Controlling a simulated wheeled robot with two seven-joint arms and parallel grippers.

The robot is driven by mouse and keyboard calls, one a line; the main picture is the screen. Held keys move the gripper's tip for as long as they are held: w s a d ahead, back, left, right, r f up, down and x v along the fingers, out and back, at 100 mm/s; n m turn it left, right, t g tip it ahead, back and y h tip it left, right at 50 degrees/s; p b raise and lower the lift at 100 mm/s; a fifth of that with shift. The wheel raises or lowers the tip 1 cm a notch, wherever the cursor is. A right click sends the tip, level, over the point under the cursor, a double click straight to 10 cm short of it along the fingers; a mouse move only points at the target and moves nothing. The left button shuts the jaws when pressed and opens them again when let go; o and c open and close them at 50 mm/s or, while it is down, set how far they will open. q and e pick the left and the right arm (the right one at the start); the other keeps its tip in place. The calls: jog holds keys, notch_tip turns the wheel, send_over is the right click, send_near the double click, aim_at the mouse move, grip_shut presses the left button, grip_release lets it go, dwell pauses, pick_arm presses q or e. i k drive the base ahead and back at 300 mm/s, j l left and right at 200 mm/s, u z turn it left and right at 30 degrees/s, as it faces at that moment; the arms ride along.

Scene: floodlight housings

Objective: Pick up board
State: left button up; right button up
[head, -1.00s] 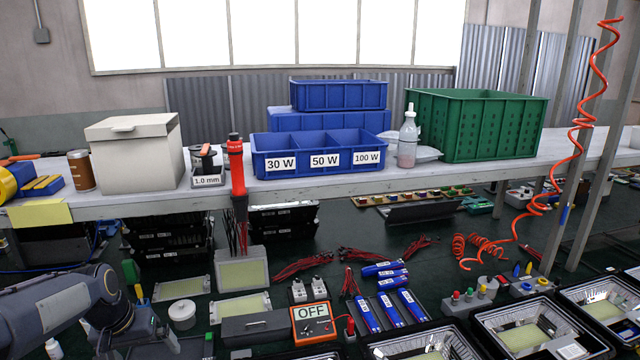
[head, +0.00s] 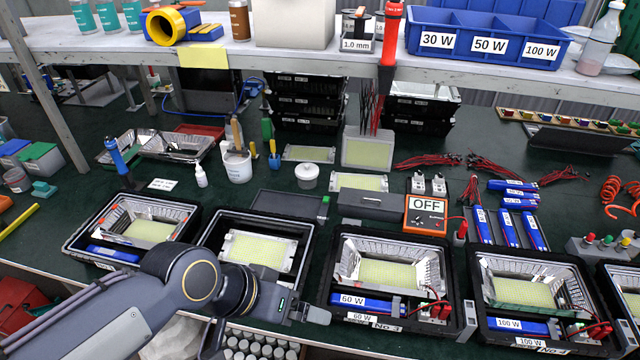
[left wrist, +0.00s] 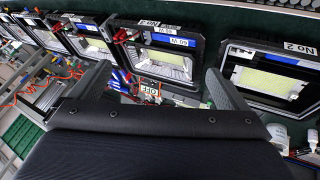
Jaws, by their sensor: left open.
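Several pale yellow LED boards are in view. In the head view one board (head: 262,250) lies in the second black tray (head: 207,236), which has no reflector walls showing. That board also shows in the left wrist view (left wrist: 270,80), in the tray marked No 2. Loose boards lie behind the trays: one flat (head: 308,153), one larger (head: 368,152), one (head: 359,181) partly covered by a grey box. My left gripper (head: 302,313) is at the front edge of the second tray, seen side-on. In the left wrist view its fingers (left wrist: 157,70) are apart with nothing between them.
Other trays hold housings with boards: far left (head: 70,240), the No 3 tray (head: 333,245) marked 60 W, and a 100 W tray (head: 478,262). An OFF tester (head: 428,212) stands behind No 3. A shelf (head: 300,52) with bins crosses the back.

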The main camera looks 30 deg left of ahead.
aim_at(243, 247)
jog(key=u, duration=1.55)
jog(key=k, duration=0.5)
jog(key=k+z, duration=0.15)
jog(key=z, duration=1.7)
jog(key=k+j+z, duration=0.1)
jog(key=j, duration=0.3)
jog(key=j+z, duration=0.1)
jog(key=j, duration=0.3)
jog(key=k+j, duration=0.15)
jog(key=j, duration=0.2)
jog(key=k+j+z, duration=0.15)
jog(key=j, duration=0.25)
jog(key=k+j+z, duration=0.1)
jog(key=j, duration=0.25)
jog(key=k+j, duration=0.1)
jog(key=j, duration=0.2)
jog(key=k+j, duration=0.1)
jog(key=j, duration=0.2)
